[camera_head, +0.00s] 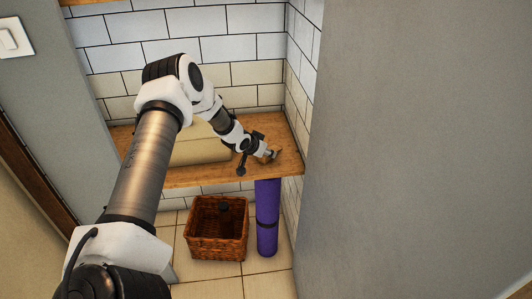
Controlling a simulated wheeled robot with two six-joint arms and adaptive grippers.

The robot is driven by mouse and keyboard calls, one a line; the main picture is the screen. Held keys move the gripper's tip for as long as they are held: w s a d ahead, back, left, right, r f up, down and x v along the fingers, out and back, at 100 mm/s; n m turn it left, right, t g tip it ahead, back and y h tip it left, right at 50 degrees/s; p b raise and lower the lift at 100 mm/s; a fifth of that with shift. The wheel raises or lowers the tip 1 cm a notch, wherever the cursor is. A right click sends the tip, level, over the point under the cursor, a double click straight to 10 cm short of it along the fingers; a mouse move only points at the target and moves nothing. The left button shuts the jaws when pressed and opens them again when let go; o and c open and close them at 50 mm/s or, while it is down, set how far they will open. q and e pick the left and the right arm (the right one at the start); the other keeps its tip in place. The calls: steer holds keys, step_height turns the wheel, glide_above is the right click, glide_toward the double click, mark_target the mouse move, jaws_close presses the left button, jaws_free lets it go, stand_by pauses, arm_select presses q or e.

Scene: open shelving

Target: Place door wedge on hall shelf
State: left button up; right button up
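My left arm comes in from the lower left and reaches over the wooden shelf (197,178). My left gripper (267,153) is low over the right part of the shelf board, near the tiled side wall. A small brown piece (273,154), which looks like the door wedge, is right at its fingertips, at or just above the board. It is small and partly covered by the gripper, so I cannot tell whether the fingers are closed on it or whether it touches the board. My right gripper is not in view.
A large beige box-like object (200,152) stands on the shelf behind my arm. Below, a wicker basket (217,252) with a dark item inside and an upright purple roll (267,205) stand on the tiled floor. A grey wall (420,150) fills the right side.

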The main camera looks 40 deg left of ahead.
arm_select(q)
steer(key=shift+f, duration=0.15)
steer(key=o, duration=1.1)
